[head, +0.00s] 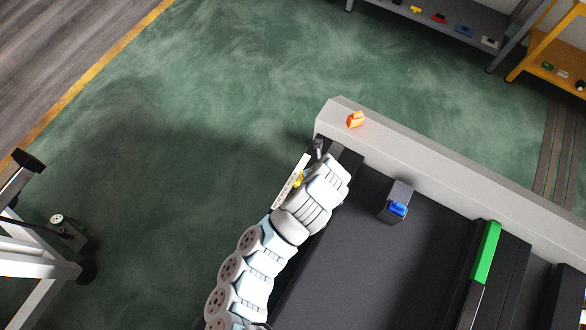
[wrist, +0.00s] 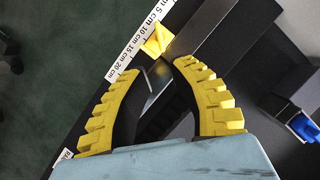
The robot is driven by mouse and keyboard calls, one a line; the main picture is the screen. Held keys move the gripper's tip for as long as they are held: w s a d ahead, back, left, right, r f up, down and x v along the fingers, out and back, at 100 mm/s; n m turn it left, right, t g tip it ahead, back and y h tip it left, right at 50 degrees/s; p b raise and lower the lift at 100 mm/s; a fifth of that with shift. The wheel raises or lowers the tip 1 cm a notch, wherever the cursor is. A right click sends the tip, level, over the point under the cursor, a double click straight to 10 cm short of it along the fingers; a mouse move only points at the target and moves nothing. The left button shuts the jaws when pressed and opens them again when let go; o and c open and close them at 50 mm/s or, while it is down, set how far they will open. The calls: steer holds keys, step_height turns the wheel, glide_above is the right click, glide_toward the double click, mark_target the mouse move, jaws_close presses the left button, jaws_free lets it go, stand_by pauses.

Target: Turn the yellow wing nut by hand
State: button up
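The yellow wing nut (wrist: 157,42) is in the wrist view, beside a white ruler strip and against a dark bar. It lies just beyond my fingertips, near the middle of the gap. My gripper (wrist: 157,67) has yellow ridged fingers, apart and with nothing held between them. I cannot tell whether a fingertip touches the nut; it looks apart. In the head view a small yellow patch (head: 298,178) shows between the ruler strip and my arm; I cannot tell if it is the nut or a finger. My arm hides most of that area.
The ruler strip (head: 289,184) runs along the black rack's left edge. An orange piece (head: 355,119) sits on the grey beam (head: 430,165). A blue piece (head: 398,208) is on a dark block at right. A green bar (head: 487,250) is farther right. Green floor (head: 200,100) is open at left.

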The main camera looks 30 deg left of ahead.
steer(key=b+x, duration=0.8)
steer(key=x, duration=0.9)
steer(key=shift+s+f, duration=0.1)
